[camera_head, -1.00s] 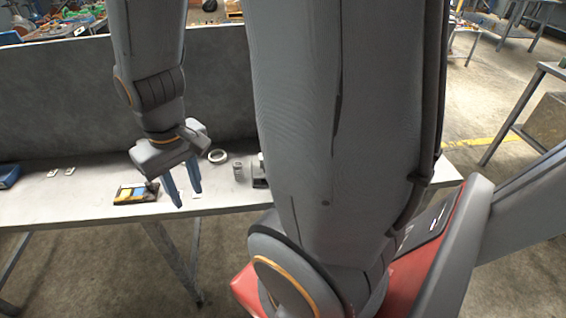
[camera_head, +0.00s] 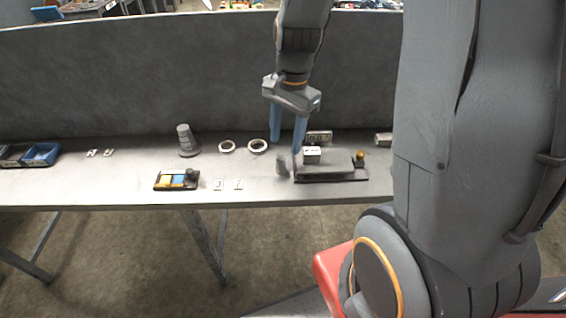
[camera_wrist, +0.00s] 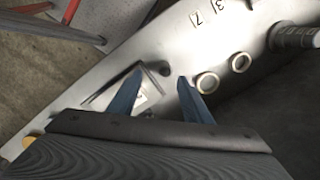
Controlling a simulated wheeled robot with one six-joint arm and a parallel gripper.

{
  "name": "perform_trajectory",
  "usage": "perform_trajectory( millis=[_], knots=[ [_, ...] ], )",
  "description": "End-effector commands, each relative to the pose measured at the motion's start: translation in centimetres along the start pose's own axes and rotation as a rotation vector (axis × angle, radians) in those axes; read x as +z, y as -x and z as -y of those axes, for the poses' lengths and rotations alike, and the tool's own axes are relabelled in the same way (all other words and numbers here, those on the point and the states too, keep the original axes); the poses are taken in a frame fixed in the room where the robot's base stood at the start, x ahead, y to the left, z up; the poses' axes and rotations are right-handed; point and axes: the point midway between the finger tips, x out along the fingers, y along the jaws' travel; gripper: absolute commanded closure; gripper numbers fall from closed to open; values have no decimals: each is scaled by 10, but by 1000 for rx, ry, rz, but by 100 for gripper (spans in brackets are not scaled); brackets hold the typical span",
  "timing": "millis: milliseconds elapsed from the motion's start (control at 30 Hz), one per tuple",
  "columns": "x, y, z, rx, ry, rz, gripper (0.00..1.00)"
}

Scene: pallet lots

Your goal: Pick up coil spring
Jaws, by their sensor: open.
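A small grey ribbed cylinder, which looks like the coil spring (camera_head: 282,165), stands upright on the grey table, just left of a dark flat fixture. In the wrist view a small dark shape that seems to be the spring (camera_wrist: 164,69) lies between the two blue fingertips, beyond them. My gripper (camera_head: 286,147) is open and empty, pointing down over the table close to the spring. Its fingers also show in the wrist view (camera_wrist: 160,77). They do not visibly hold anything, and I cannot tell their exact height above the spring.
The dark fixture (camera_head: 335,176) with a white block (camera_head: 312,155) is close on the right. Two rings (camera_head: 258,146) (camera_head: 227,147) and a stepped cone (camera_head: 185,139) stand to the left. A black tray with coloured pads (camera_head: 170,181) and white tags (camera_head: 218,184) are in front-left. A tall grey panel (camera_head: 130,75) backs the table (camera_head: 90,185).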

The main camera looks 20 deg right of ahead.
Motion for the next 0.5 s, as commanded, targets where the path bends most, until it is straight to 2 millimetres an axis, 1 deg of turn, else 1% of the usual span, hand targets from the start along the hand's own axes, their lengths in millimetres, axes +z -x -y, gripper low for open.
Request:
perform_trajectory(
  millis=[33,100,200,500],
  knots=[
    [-5,-2,5,2,-78,11,55],
    [-9,-3,9,4,-163,22,55],
    [-12,-7,12,6,-227,30,55],
    [-10,-34,12,7,-239,32,55]
  ],
)
